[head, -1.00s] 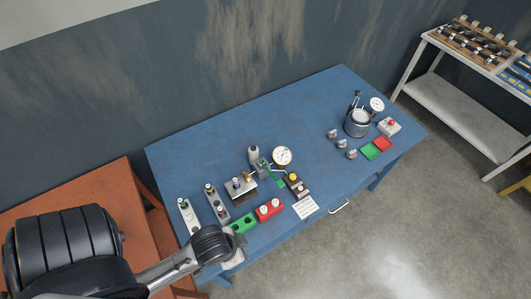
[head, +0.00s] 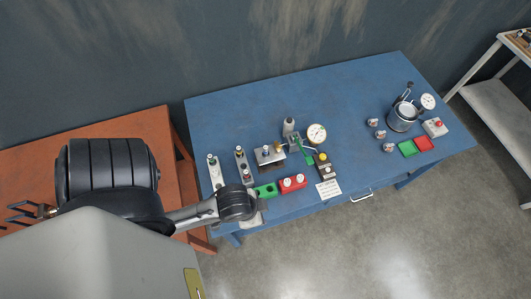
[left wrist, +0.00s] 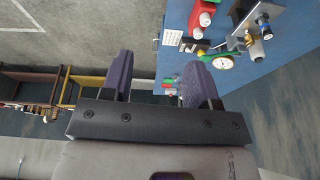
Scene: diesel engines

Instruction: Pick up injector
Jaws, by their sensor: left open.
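Slim upright parts that look like injectors stand in pale grey holders at the left of the blue bench. One is at the far left (head: 212,160), another is just right of it (head: 240,153). I cannot tell which one is the task's injector. My left gripper (left wrist: 165,65) is open in the left wrist view, with nothing between its dark purple fingers. In the head view its fingers are hidden behind my wrist, near the front left bench edge.
The blue bench (head: 235,112) also carries a green block (head: 265,190), a red block (head: 293,183), a gauge (head: 317,133), and a pot (head: 403,116) at right. An orange table (head: 125,125) stands left. The bench's back left and middle are clear.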

